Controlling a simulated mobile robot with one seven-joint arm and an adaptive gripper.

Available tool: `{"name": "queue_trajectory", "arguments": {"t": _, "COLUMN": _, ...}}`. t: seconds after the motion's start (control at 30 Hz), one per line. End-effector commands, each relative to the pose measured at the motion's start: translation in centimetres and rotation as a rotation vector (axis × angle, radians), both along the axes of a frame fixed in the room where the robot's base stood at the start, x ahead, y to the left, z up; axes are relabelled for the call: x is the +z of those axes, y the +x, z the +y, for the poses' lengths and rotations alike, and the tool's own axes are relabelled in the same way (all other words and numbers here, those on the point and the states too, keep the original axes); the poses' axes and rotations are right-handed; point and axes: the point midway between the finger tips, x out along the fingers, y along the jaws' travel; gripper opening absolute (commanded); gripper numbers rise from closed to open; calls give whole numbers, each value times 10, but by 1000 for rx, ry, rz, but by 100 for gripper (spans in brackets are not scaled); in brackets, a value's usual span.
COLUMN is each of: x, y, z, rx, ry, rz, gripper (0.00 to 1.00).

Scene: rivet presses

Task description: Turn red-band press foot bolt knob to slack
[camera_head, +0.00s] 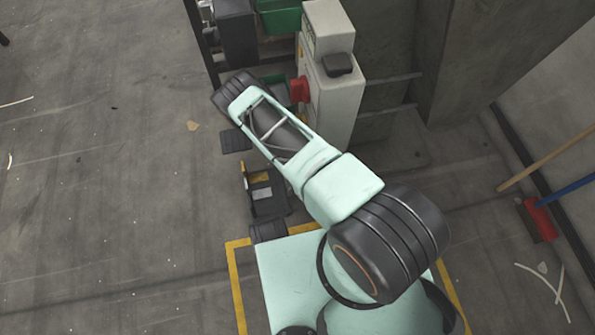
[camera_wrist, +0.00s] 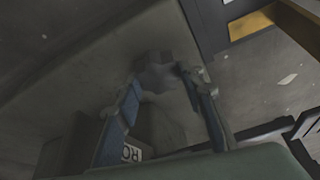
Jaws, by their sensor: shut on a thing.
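A dark, lobed knob (camera_wrist: 157,72) shows in the wrist view against a grey surface (camera_wrist: 75,75). My gripper (camera_wrist: 161,84) reaches it with two blue-grey fingers and is shut on it, one fingertip at each side. The picture is dim, so the knob's turned position cannot be told. No red band can be made out in the wrist view. In the head view my arm hides the gripper and the knob.
A pale machine housing (camera_head: 335,105) with a red part (camera_head: 299,89) stands beside my arm. Green bins (camera_head: 280,18) are behind it. A broom with a red head (camera_head: 538,219) leans at the right. The floor at left is mostly clear.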

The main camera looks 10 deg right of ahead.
Motion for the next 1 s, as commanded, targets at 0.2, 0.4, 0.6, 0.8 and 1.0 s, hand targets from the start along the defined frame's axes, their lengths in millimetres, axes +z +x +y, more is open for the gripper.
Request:
{"name": "queue_trajectory", "arguments": {"t": 0.2, "x": 0, "y": -1, "z": 0, "rx": 2, "ry": 0, "rz": 2, "gripper": 12}}
{"name": "queue_trajectory", "arguments": {"t": 0.4, "x": 0, "y": -1, "z": 0, "rx": 1, "ry": 0, "rz": 2, "gripper": 47}}
{"name": "queue_trajectory", "arguments": {"t": 0.6, "x": 0, "y": 0, "z": 0, "rx": 0, "ry": 0, "rz": 1, "gripper": 54}}
{"name": "queue_trajectory", "arguments": {"t": 0.8, "x": 2, "y": -1, "z": 0, "rx": 0, "ry": 0, "rz": 1, "gripper": 54}}
{"name": "queue_trajectory", "arguments": {"t": 1.0, "x": 21, "y": -7, "z": 3, "rx": -1, "ry": 2, "rz": 0, "gripper": 54}}
